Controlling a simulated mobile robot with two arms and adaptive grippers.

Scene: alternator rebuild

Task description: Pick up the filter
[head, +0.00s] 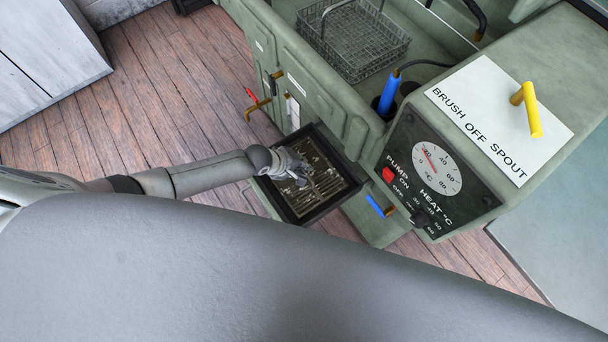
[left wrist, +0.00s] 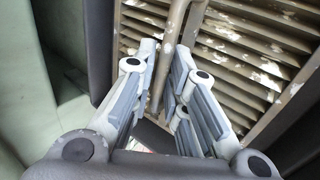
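The filter (head: 327,181) is a slatted, tan-brown panel with worn pale patches. It sits inside a dark-framed open drawer low on the green washer. In the left wrist view the filter's slats (left wrist: 236,52) fill the upper right, and a thin tan handle bar rises from them. My left gripper (head: 300,180) is over the left part of the filter. In the left wrist view my left gripper (left wrist: 165,65) has its fingers close together on both sides of the handle bar, and it looks shut on it. My right gripper is not in view.
The drawer's dark frame (head: 347,205) surrounds the filter closely. The green washer (head: 325,92) stands beside it, with a red-handled tap (head: 256,103) and a control panel (head: 435,180). A wire basket (head: 355,40) is in its basin. Wooden floor (head: 150,100) is clear at left.

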